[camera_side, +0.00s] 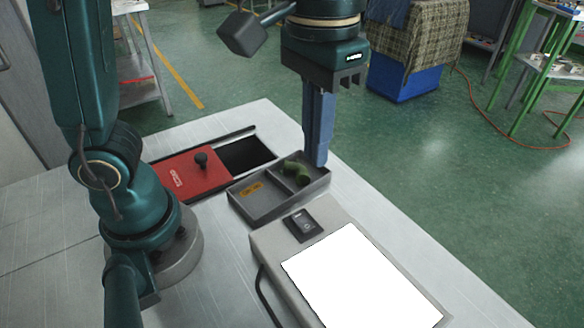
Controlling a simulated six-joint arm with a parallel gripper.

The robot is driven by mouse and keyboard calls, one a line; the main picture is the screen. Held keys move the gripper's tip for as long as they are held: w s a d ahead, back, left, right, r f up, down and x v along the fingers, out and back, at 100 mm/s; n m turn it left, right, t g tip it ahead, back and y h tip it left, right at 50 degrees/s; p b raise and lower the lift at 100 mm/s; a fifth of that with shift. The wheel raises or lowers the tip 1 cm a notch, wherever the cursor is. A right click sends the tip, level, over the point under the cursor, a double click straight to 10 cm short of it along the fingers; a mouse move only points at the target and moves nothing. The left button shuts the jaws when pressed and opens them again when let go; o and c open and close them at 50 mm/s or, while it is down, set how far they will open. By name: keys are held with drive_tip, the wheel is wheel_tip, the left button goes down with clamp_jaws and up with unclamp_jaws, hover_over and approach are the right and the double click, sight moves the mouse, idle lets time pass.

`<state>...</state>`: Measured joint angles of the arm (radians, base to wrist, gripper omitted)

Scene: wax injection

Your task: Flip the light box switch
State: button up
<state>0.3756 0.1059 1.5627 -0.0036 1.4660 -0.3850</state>
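The light box (267,248) is a pale grey box near the table's right edge, with a bright white panel (362,278) on top. Its switch (301,225) is a small black rocker at the far left corner of the box top, in plain view. I cannot tell which way the rocker is tipped. My gripper (316,163) points down with its blue fingers above the far right end of the grey tray, behind and above the switch and apart from it. The fingers overlap in this view, so their gap is hidden. No object shows between them.
A grey tray (265,205) with two compartments stands behind the light box; green pieces (296,172) lie in its right one. A black cable (265,296) runs along the box's left side.

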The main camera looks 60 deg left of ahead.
drive_tip(key=o, duration=0.5)
drive_tip(key=shift+w+r, duration=0.1)
drive_tip(key=shift+r, duration=0.05)
drive_tip(key=shift+o, duration=1.1)
drive_tip(key=shift+w+d+n, duration=0.1)
drive_tip(key=shift+d+n, duration=0.25)
drive_tip(key=shift+n, duration=0.15)
drive_tip(key=n+h, duration=0.4)
drive_tip(key=n, duration=1.3)
approach(302, 220)
drive_tip(key=x, duration=0.2)
drive_tip(key=shift+d, duration=0.35)
drive_tip(key=shift+a+f, duration=0.25)
drive_tip(key=shift+x, duration=2.5)
drive_tip(key=shift+c, duration=0.3)
clamp_jaws()
